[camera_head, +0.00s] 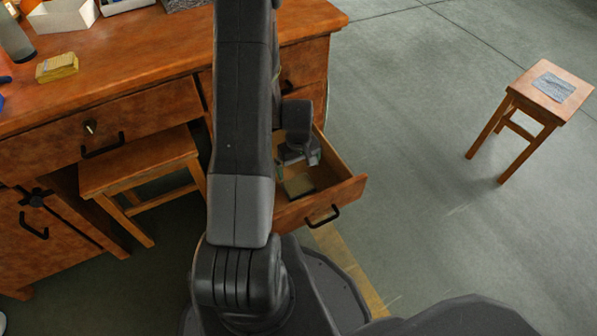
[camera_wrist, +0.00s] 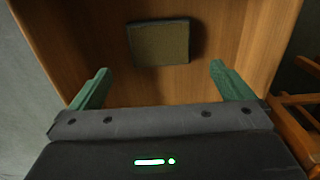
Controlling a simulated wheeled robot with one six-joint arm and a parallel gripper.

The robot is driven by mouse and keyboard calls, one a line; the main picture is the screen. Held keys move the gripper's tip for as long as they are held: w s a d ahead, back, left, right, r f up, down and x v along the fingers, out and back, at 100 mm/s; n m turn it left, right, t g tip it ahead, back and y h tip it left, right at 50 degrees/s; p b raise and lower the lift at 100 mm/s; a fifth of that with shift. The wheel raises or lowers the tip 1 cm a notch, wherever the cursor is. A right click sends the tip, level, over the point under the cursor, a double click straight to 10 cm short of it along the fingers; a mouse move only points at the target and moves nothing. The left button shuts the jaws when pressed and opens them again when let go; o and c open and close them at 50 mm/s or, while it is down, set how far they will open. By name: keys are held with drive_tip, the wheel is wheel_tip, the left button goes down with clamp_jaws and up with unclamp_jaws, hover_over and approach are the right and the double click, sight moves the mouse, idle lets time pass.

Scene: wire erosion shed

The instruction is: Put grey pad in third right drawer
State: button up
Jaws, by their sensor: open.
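A square, dull grey-brown pad (camera_wrist: 159,41) lies flat on the floor of an open drawer (camera_head: 351,190) in the desk's right-hand stack; it also shows in the head view (camera_head: 298,187). The drawer's wooden floor also shows in the wrist view (camera_wrist: 225,40). My gripper (camera_wrist: 160,70) is open, its two green fingers apart and empty. In the head view my gripper (camera_head: 300,163) is over the drawer. The pad lies beyond the fingertips, apart from them. My arm hides part of the stack, so I cannot tell the open drawer's number.
A stool (camera_head: 515,88) with a blue-grey cloth (camera_head: 553,86) stands at the right. Another stool (camera_head: 135,168) is under the desk (camera_head: 150,60). A yellow sponge (camera_head: 57,67) and a white box (camera_head: 62,16) are on the desktop. The floor between drawer and right stool is clear.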

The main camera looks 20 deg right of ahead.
drive_tip(key=shift+r+p, duration=0.3)
drive_tip(key=shift+r, duration=1.15)
